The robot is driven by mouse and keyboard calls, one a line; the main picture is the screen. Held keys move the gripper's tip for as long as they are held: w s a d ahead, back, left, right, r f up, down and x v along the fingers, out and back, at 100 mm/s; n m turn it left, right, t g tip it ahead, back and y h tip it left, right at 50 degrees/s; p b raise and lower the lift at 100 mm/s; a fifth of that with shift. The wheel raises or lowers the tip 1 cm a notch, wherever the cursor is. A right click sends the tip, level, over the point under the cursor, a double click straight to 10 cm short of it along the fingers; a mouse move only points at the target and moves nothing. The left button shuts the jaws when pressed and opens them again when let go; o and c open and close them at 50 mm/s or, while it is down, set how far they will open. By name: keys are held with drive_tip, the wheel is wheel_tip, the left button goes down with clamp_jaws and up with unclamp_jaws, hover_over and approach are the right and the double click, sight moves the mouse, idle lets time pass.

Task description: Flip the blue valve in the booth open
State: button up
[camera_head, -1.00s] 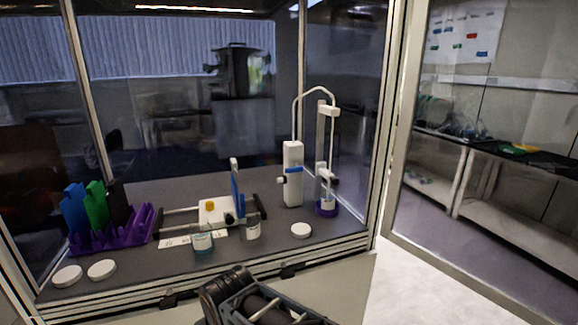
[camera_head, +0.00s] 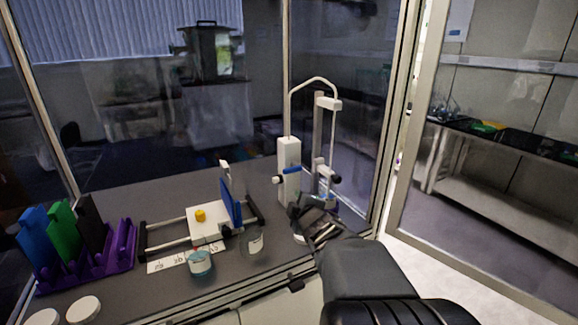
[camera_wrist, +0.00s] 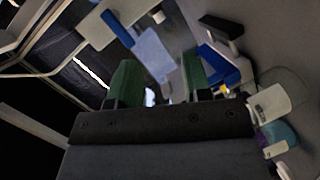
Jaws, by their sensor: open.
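The blue valve (camera_head: 291,171) is a small blue lever on the front of a white column (camera_head: 290,153) in the booth, with a dark knob to its left. My gripper (camera_head: 312,212) is inside the booth, below and to the right of the valve, apart from it. It covers the column's lower right and part of the stand beside it. In the wrist view the green-padded fingers of my gripper (camera_wrist: 158,84) are spread, with nothing held between them. A blue bar on a white part shows above the fingers there; I cannot tell for sure that it is the valve.
A stand (camera_head: 324,150) with a curved tube is right of the column. A slide device with a blue plate (camera_head: 230,203), a beaker (camera_head: 201,263) and a purple rack (camera_head: 122,246) stand to the left. The booth's right frame post (camera_head: 396,120) is close to my arm.

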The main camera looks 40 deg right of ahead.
sight(290, 172)
drive_tip(key=d+r+n+t+y+p, duration=0.1)
drive_tip(key=d+r+n+t+y, duration=0.1)
drive_tip(key=d+r+n+t, duration=0.3)
drive_tip(key=shift+n+g+y, duration=0.3)
drive_tip(key=shift+n+g, duration=0.4)
drive_tip(key=shift+n, duration=0.1)
drive_tip(key=w+p, duration=0.1)
drive_tip(key=w, duration=0.3)
drive_tip(key=w+f+p, duration=0.1)
drive_tip(key=w, duration=0.3)
drive_tip(key=w+p, duration=0.1)
drive_tip(key=w, duration=0.3)
drive_tip(key=shift+w+d+f+p, duration=0.1)
drive_tip(key=shift+w+f+p, duration=0.1)
drive_tip(key=shift+f+p, duration=0.1)
drive_tip(key=shift+c, duration=0.3)
clamp_jaws()
